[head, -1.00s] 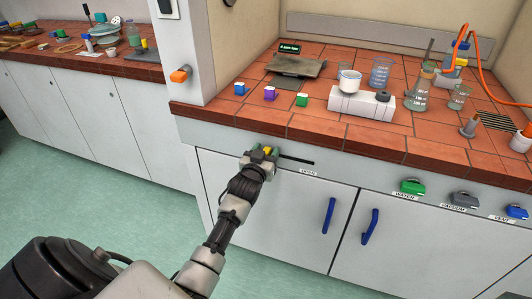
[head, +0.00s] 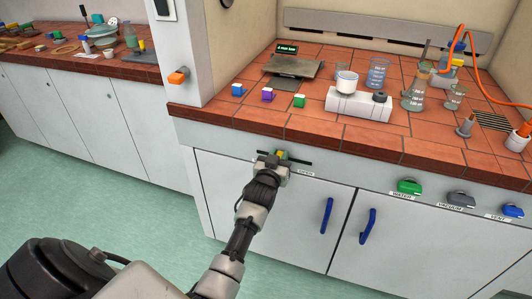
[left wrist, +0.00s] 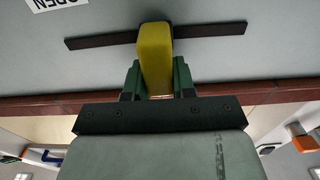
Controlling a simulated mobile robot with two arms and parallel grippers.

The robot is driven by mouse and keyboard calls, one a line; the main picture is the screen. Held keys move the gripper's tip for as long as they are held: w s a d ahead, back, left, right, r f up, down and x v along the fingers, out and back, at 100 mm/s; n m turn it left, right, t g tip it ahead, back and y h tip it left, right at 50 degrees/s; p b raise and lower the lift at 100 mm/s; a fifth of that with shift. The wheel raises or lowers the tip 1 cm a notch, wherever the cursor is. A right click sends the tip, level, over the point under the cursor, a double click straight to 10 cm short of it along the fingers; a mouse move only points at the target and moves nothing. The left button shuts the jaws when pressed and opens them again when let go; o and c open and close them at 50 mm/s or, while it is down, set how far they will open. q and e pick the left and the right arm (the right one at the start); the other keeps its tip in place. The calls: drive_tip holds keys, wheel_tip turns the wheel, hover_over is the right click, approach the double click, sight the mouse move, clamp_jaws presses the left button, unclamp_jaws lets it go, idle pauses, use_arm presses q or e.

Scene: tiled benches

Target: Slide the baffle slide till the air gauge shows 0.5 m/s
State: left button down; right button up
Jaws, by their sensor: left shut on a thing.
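The baffle slide has a yellow knob (left wrist: 155,58) that sits on a dark horizontal slot (left wrist: 215,33) in the bench front, below the worktop. My left gripper (head: 279,158) is shut on the yellow knob, which shows between its jaws in the left wrist view (left wrist: 157,80). In the head view the slot shows on both sides of the gripper, and an OPEN label (head: 306,174) is at its right end. The air gauge is probably the small dark display with green text (head: 287,48) at the back of the bench; its reading is too small to make out. My right gripper is not in view.
A white stand (head: 345,103), beakers and a flask (head: 413,97) are further right. Blue door handles (head: 327,215) and water, vacuum and vent knobs (head: 409,187) stick out from the bench front.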

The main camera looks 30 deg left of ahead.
use_arm(q)
drive_tip(key=shift+w+d, duration=0.2)
drive_tip(key=shift+d, duration=0.75)
drive_tip(key=c, duration=0.9)
unclamp_jaws()
drive_tip(key=v, duration=1)
drive_tip(key=shift+s+p, duration=0.3)
drive_tip(key=shift+s, duration=0.1)
